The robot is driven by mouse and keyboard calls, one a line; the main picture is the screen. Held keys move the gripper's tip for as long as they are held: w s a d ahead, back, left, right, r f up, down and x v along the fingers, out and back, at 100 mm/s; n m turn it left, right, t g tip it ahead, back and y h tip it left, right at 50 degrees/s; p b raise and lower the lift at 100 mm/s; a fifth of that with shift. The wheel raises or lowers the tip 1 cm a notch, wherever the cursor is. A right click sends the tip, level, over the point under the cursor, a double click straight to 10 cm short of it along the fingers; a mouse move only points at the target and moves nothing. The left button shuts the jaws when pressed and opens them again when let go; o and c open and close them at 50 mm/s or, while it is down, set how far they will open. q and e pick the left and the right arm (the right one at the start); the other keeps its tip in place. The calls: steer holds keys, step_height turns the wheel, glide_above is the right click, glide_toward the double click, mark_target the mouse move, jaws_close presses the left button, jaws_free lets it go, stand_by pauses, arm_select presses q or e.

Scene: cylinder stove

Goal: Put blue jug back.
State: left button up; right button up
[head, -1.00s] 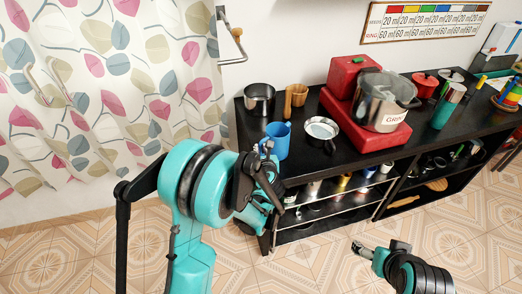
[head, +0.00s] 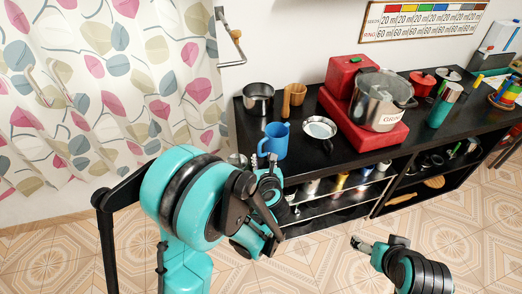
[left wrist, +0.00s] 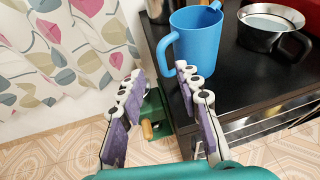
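The blue jug (head: 275,138) stands upright near the front left edge of the black counter. In the left wrist view the jug (left wrist: 198,45) is just beyond the right finger, with its handle on the side facing left. My left gripper (head: 265,163) is at the counter's front edge, close to the jug. In the left wrist view my gripper (left wrist: 160,74) is open, with nothing between its fingers. Its fingertips lie just below the handle; contact is not clear. My right gripper (head: 359,243) is low over the floor, away from the jug, too small to read.
A green object (left wrist: 155,112) is below the counter's left end.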

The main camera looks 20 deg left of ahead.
arm_select(q)
steer(key=s+d+r+m+t+h, duration=0.2)
steer(key=d+r+m+t+h, duration=0.15)
steer(key=r+m, duration=0.7)
steer(key=s+d+r+m+t+h, duration=0.15)
steer(key=d+r+m+h, duration=0.35)
steer(key=r+m, duration=0.5)
steer(key=s+d+f+m+g+h, duration=0.2)
steer(key=s+f+m+g, duration=0.3)
steer(key=m, duration=0.7)
steer(key=s+a+f+m+g+y, duration=0.2)
steer(key=s+a+f+m+g, duration=0.1)
steer(key=s, duration=0.4)
steer(key=s+a+f+m+g+y, duration=0.2)
steer(key=s+a+f+m+y, duration=0.1)
steer(key=s+a+f+m, duration=0.2)
steer(key=shift+s+a+f+m+g, duration=0.4)
steer(key=shift+s+a+f, duration=0.45)
steer(key=shift+s, duration=0.35)
